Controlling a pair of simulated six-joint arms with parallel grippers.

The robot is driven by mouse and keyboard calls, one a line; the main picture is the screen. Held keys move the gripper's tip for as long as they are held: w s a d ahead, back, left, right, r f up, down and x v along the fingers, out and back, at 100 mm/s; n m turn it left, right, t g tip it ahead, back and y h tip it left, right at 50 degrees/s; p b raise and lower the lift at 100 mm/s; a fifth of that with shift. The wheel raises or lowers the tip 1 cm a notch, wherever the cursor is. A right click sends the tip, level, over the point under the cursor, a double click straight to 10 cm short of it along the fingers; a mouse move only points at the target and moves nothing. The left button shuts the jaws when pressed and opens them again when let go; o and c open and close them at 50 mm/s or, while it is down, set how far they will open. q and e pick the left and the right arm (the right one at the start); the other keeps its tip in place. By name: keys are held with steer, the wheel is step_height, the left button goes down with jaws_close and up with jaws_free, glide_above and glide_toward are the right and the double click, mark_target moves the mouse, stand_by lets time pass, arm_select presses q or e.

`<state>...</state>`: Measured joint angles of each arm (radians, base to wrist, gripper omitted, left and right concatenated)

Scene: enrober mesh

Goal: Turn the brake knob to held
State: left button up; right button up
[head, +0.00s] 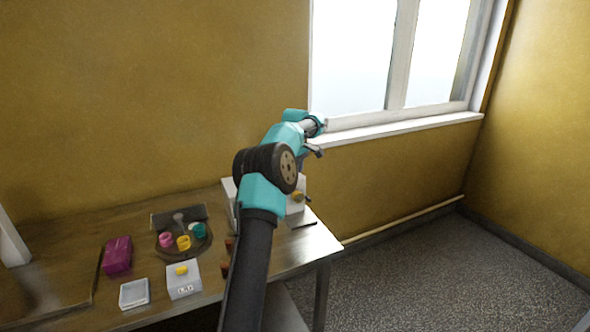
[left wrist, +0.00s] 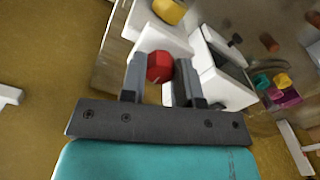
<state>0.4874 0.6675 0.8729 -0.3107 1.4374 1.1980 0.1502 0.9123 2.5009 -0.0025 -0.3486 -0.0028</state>
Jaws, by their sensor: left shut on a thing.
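A red faceted knob (left wrist: 160,66) sits on a white housing (left wrist: 161,40) in the left wrist view. My left gripper (left wrist: 160,84) has a finger on each side of it and is shut on it. No mark showing the knob's setting can be made out. In the head view my left gripper (head: 316,150) is at the back right of the table, above a white housing (head: 296,207). The red knob is hidden there behind my arm. My right gripper is in neither view.
A yellow knob (left wrist: 168,10) is close beyond the red one. A white-walled machine (left wrist: 225,88) stands beside it.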

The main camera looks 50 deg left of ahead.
arm_select(q)
steer(key=shift+m, duration=0.3)
steer(key=m, duration=0.8)
steer(key=shift+r+m, duration=0.1)
steer(key=shift+m, duration=0.3)
steer(key=m, duration=0.4)
steer(key=shift+m, duration=2.2)
steer(key=o, duration=0.9)
